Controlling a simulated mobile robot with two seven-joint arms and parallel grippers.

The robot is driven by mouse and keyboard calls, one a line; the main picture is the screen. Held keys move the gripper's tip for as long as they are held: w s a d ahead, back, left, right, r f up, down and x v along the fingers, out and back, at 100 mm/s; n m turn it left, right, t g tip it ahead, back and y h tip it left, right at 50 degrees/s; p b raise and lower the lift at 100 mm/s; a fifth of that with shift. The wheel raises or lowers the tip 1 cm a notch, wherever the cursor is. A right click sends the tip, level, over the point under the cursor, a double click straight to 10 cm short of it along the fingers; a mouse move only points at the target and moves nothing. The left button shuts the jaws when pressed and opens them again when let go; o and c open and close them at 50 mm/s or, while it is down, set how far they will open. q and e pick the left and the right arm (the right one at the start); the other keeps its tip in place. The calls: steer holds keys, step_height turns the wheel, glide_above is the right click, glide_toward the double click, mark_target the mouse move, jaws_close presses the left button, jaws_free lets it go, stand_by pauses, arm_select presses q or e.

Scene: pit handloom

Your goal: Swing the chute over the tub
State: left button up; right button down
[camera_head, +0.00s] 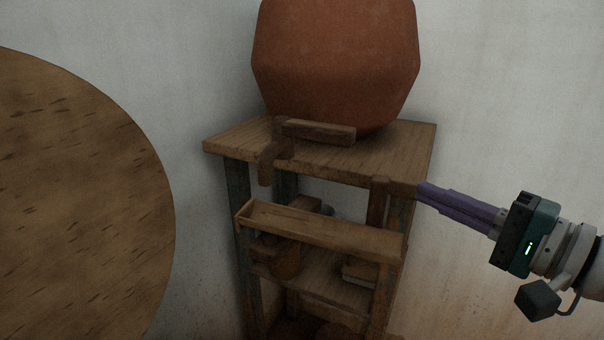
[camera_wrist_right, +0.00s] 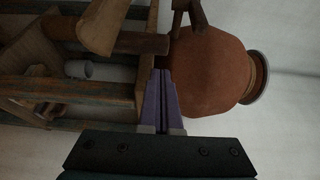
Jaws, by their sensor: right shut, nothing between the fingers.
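The chute (camera_head: 320,233), a long open wooden trough, lies across the front of a wooden stand, below a brown spout (camera_head: 266,168). Its right end meets the stand's right post. My right gripper (camera_head: 420,190) is shut and empty, its purple fingers pointing left beside the top of that post. Whether the fingertips touch the post I cannot tell. In the right wrist view, the shut fingers (camera_wrist_right: 160,75) lie beside dark wood. I cannot clearly make out the tub; reddish-brown shapes show low in the stand. My left gripper is out of view.
A large clay pot (camera_head: 335,65) stands on the stand's top (camera_head: 400,140), with a wooden bar (camera_head: 319,131) in front of it. A big round wooden disc (camera_head: 80,200) fills the left side. A pale cup-like object (camera_wrist_right: 78,68) shows inside the stand. Free room lies right of the stand.

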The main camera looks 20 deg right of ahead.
mark_target(401, 182)
steer(key=shift+b+x, duration=0.45)
steer(key=shift+x, duration=2.3)
